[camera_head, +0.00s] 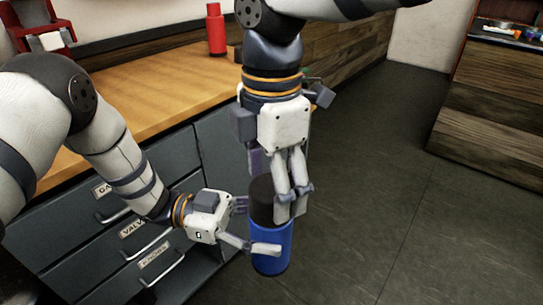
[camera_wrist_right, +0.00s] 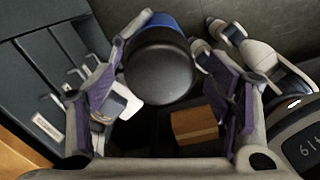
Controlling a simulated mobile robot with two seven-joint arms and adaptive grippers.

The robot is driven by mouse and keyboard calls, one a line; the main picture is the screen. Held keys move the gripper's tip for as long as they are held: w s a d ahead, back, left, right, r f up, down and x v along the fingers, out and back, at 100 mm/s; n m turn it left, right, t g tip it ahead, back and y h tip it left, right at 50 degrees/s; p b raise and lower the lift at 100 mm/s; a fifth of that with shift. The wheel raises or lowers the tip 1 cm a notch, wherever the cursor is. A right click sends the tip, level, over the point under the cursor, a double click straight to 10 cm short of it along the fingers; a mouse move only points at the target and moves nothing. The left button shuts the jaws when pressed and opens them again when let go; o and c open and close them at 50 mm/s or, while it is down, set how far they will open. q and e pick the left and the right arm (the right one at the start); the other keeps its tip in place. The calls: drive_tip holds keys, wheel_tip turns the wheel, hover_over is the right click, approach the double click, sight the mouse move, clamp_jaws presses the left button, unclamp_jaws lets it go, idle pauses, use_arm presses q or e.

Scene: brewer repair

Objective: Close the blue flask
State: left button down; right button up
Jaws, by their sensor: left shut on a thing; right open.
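The blue flask (camera_head: 271,252) is upright, held off the floor in front of the drawers, with a black cap (camera_head: 262,195) on its top. My left gripper (camera_head: 256,230) is shut on the blue body from the left. My right gripper (camera_head: 279,198) points down from above, open, with its fingers on either side of the cap. In the right wrist view the round cap (camera_wrist_right: 160,76) lies between the open fingers, and a strip of blue flask (camera_wrist_right: 168,20) shows behind it. I cannot tell whether the fingers touch the cap or how tightly it sits.
A wooden counter (camera_head: 135,90) with labelled grey drawers (camera_head: 90,240) is at the left. A red bottle (camera_head: 215,30) stands at its back. A small brown box (camera_wrist_right: 195,125) shows below the cap in the wrist view. The dark floor (camera_head: 390,190) at the right is clear.

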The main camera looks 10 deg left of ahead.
sight(271, 232)
drive_tip(key=shift+f, duration=1.4)
drive_tip(key=c, duration=1.2)
drive_tip(key=m, duration=1.8)
drive_tip(key=o, duration=1.4)
drive_tip(key=shift+c, duration=0.2)
